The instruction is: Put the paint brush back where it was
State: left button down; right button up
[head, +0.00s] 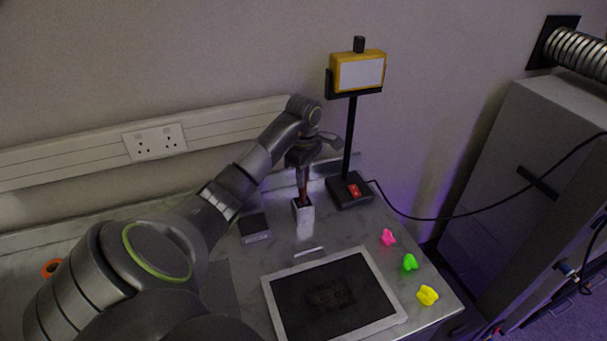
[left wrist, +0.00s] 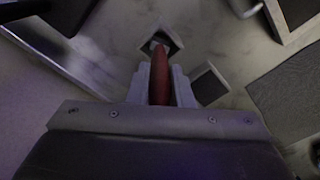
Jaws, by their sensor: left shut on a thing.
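My left gripper (head: 303,170) is shut on the paint brush (head: 303,192), which has a red handle. It holds the brush upright over a small white square holder (head: 303,212) on the marble-look top. In the left wrist view, the red brush (left wrist: 160,78) sits between the fingers of my left gripper (left wrist: 160,90). Its far end lies at the dark opening of the holder (left wrist: 176,36). I cannot tell how deep the brush is inside. My right gripper is not in view.
A work lamp (head: 358,70) stands on a black base (head: 341,193) right of the holder. A dark box (head: 254,227) is to its left. A framed dark panel (head: 373,330) lies in front. Pink (head: 388,237), green (head: 410,262) and yellow (head: 427,295) pieces lie along the right edge.

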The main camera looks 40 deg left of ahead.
pick_arm(q)
jog(key=shift+f, duration=0.1)
jog(key=c, duration=1.3)
grip_release()
notch_tip(320, 180, up, 4)
jog(key=shift+f+p, duration=0.1)
jog(key=shift+p, duration=0.6)
notch_tip(320, 180, up, 9)
jog(key=p, duration=0.8)
jog(key=shift+f, duration=0.2)
